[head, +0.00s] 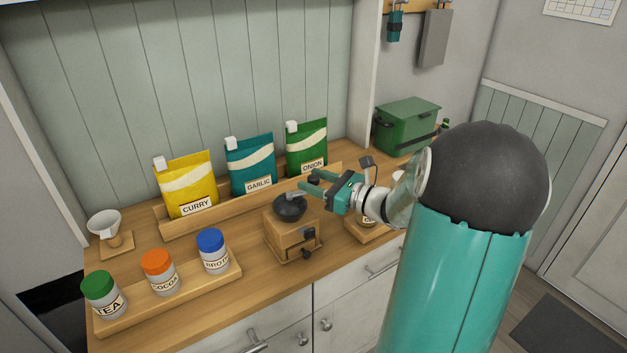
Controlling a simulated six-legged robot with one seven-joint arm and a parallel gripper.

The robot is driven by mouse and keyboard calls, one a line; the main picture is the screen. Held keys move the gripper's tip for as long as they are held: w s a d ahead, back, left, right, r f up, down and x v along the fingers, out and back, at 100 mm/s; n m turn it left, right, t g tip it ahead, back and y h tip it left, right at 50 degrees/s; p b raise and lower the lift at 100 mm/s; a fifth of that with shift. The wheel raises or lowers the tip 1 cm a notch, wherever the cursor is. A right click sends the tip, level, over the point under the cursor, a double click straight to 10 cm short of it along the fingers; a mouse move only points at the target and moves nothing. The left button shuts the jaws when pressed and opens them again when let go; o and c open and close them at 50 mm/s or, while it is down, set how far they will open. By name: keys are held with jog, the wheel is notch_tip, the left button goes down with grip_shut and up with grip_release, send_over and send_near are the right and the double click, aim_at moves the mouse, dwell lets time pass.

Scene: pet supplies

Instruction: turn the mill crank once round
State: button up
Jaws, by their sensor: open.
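The mill (286,236) stands on the wooden counter, a square wooden body with a dark dome on top and a small dark knob low on its front. A short grey crank (291,196) shows over the dome; its handle end is hard to make out. My gripper (309,181) has teal fingers, open and empty. It reaches in from the right, and its fingertips appear just above and behind the dome in the picture. I cannot tell whether they touch the crank.
A rack (180,226) behind holds curry, garlic and onion bags. A tray (190,291) at front left carries tea, cocoa and broth jars. My arm partly hides another tray (358,229) right of the mill.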

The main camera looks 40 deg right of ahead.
jog(key=shift+w+a, duration=0.15)
jog(key=shift+w, duration=0.2)
grip_shut()
